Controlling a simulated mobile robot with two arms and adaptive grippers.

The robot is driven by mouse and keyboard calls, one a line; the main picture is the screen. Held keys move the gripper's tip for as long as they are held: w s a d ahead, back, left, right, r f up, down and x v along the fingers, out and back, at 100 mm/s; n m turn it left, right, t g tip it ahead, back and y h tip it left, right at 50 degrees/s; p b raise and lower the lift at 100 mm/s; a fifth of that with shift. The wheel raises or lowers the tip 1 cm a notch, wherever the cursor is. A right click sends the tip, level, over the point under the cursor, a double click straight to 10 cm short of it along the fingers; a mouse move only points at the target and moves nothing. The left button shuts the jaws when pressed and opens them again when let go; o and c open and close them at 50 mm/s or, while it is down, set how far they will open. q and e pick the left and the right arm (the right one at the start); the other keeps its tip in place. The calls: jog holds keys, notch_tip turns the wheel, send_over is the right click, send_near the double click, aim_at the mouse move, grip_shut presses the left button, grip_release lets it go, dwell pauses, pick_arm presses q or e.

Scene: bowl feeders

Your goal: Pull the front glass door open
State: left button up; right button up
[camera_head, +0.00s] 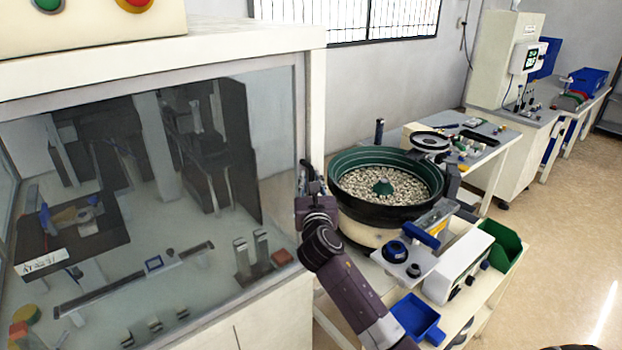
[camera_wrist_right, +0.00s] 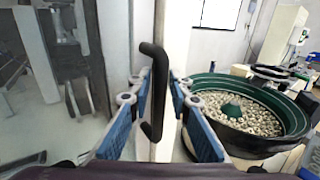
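The front glass door (camera_head: 150,190) of the white cabinet (camera_head: 316,110) stands at the left in the head view and looks shut. In the right wrist view its glass (camera_wrist_right: 50,80) fills the left side, beside a pale frame. A black bar handle (camera_wrist_right: 155,90) stands upright there. My right gripper (camera_head: 308,180) is at the door's right edge in the head view. In the right wrist view, its blue-padded fingers (camera_wrist_right: 159,80) are on either side of the handle, with gaps visible, so it looks open. My left gripper is not in view.
A green bowl feeder (camera_head: 388,160) full of small parts stands close to the right of my right gripper. A blue bin (camera_head: 415,318) and a white control box (camera_head: 457,270) are on its bench. Clear floor (camera_head: 575,230) lies at the far right.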

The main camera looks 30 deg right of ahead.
grip_shut()
jog(key=shift+s+f, duration=0.1)
dwell(0.4)
